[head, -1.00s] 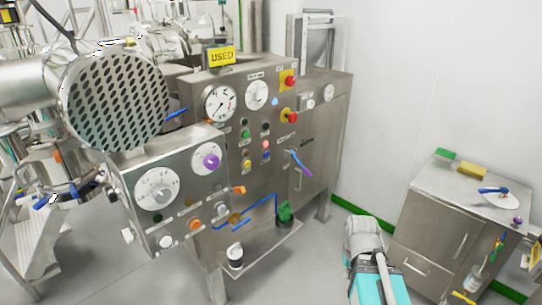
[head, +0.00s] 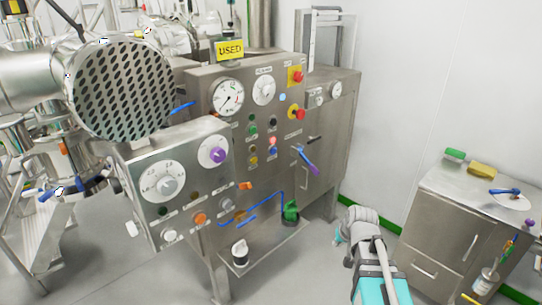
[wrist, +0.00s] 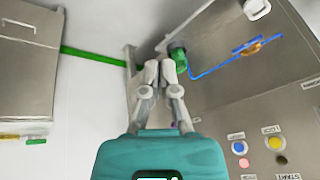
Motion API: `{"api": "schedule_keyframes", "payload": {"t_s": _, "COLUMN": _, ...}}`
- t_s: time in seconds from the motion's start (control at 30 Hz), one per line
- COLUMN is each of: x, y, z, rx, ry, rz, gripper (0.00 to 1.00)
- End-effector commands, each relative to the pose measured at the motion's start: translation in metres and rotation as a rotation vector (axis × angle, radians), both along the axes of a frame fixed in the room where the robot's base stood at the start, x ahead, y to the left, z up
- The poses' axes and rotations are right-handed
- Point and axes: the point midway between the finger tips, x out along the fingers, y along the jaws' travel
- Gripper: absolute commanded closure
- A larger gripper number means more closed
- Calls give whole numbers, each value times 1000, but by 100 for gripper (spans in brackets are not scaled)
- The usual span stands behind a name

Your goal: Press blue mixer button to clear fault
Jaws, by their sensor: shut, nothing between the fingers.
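The steel mixer control panel (head: 238,184) stands in the middle of the head view. Its small blue button (head: 273,152) sits just below a pinkish red one, right of the yellow button. In the wrist view the panel is turned round, with the blue button (wrist: 238,147) at lower right, beside the yellow button (wrist: 276,143). My gripper (wrist: 160,66) is shut and empty, its grey fingers pointing up the wrist picture, away from the blue button and left of it. In the head view my arm is at lower right, clear of the panel; the fingers cannot be made out there.
A dial box (head: 180,185) juts out at left. A green valve (head: 290,211) and blue pipe sit low. A steel cabinet (head: 440,225) stands at right. Floor between is free.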

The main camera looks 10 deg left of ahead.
Motion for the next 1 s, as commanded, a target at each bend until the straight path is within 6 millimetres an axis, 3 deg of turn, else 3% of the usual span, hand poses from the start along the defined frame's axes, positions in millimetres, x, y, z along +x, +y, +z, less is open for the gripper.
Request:
{"api": "schedule_keyframes", "payload": {"t_s": 0.03, "x": 23, "y": 14, "z": -3, "rx": 32, "ry": -62, "rz": 9, "gripper": 100}}
{"api": "schedule_keyframes", "payload": {"t_s": 0.2, "x": 84, "y": 57, "z": 10, "rx": 147, "ry": -283, "rz": 13, "gripper": 100}}
{"api": "schedule_keyframes", "payload": {"t_s": 0.5, "x": 171, "y": 118, "z": 47, "rx": 340, "ry": -648, "rz": -56, "gripper": 100}}
{"api": "schedule_keyframes", "payload": {"t_s": 0.8, "x": 235, "y": 155, "z": 88, "rx": 501, "ry": -967, "rz": -225, "gripper": 100}}
{"api": "schedule_keyframes", "payload": {"t_s": 1.0, "x": 258, "y": 165, "z": 106, "rx": 569, "ry": -1116, "rz": -347, "gripper": 100}}
